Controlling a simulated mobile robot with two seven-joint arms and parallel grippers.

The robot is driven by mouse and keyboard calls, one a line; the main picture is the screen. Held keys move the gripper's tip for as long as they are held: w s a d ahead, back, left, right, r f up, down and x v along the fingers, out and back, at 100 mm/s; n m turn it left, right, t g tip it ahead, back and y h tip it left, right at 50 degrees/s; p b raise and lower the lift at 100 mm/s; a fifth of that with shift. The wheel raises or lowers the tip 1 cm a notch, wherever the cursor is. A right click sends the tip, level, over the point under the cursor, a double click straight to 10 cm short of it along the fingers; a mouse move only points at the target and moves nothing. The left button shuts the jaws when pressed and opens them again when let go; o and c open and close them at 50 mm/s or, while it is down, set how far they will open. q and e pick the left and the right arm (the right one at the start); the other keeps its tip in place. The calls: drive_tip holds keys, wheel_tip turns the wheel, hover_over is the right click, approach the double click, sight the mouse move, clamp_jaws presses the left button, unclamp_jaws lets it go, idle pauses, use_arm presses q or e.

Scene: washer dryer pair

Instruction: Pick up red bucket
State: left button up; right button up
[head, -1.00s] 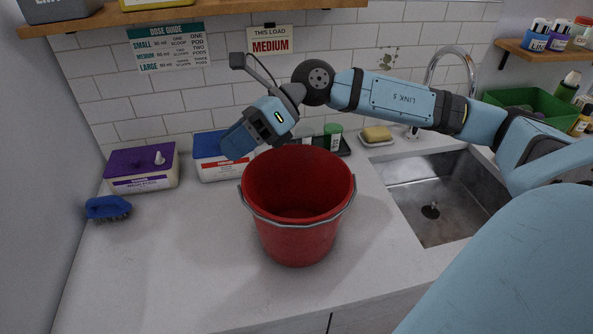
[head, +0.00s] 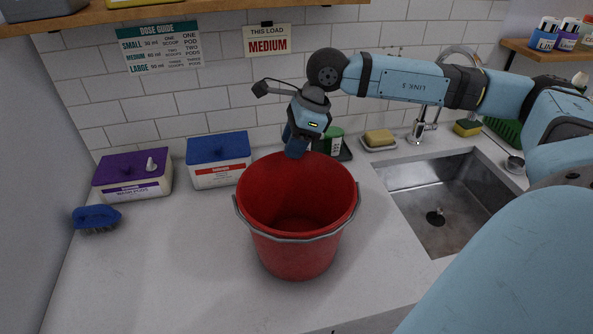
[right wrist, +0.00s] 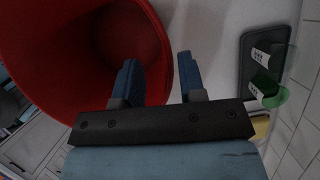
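The red bucket (head: 298,245) stands upright on the counter, its wire handle lying down against the front side. My right gripper (head: 296,150) points down at the bucket's back rim. In the right wrist view the red bucket (right wrist: 95,45) fills the upper left. There my right gripper (right wrist: 160,75) is open, one blue finger over the bucket's inside and the other outside it, with the rim between them. The fingers are apart and not closed on the rim. My left gripper is not in view.
A purple-lidded box (head: 133,175), a blue-lidded box (head: 218,160) and a blue brush (head: 96,218) are on the left. A tray with a green-lidded jar (head: 335,140) stands behind the bucket. The sink (head: 440,205) is on the right. The front-left counter is clear.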

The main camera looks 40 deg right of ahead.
sight(287, 161)
drive_tip(key=p+x, duration=0.1)
drive_tip(key=x, duration=0.4)
drive_tip(key=shift+d+f, duration=0.1)
drive_tip(key=shift+f, duration=0.15)
drive_tip(key=shift+s, duration=0.1)
clamp_jaws()
idle(1.1)
